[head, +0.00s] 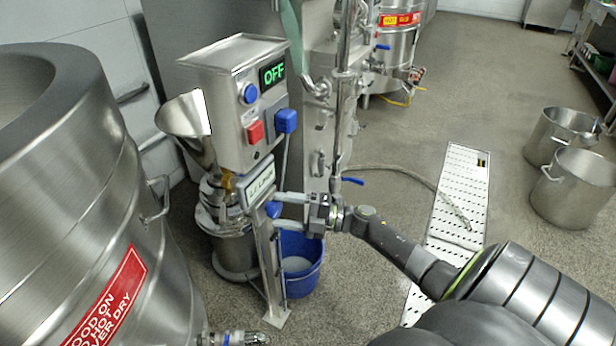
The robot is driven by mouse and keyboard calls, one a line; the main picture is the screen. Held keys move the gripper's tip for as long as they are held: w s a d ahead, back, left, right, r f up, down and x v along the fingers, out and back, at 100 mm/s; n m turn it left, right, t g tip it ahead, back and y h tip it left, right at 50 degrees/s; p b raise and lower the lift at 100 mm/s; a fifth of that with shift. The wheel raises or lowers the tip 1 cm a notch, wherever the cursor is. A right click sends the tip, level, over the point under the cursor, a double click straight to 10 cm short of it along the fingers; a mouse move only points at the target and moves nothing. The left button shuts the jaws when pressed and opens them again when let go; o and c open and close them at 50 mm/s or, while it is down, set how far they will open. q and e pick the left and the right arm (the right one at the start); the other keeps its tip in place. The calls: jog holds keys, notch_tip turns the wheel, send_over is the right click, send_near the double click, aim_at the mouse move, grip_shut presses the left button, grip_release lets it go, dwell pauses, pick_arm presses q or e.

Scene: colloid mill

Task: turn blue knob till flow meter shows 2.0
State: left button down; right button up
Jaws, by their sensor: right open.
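The blue knob (273,209) sits on the front of the stand, just below a tilted panel with small characters that I take for the flow meter (259,187); its reading is too small to tell. My right gripper (279,211) reaches in from the right, open, with one finger above and one below the knob. I cannot tell whether the fingers touch it. My left gripper is not in view.
The mill's control box (238,105) has a green OFF display (272,73), a blue button (250,93) and a red switch (255,132). A blue bucket (303,278) stands beneath my right gripper. A large steel vessel (130,220) fills the left. Two pots (578,190) stand far right.

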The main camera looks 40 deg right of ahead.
jog(key=v, duration=1.7)
jog(key=shift+r, duration=0.15)
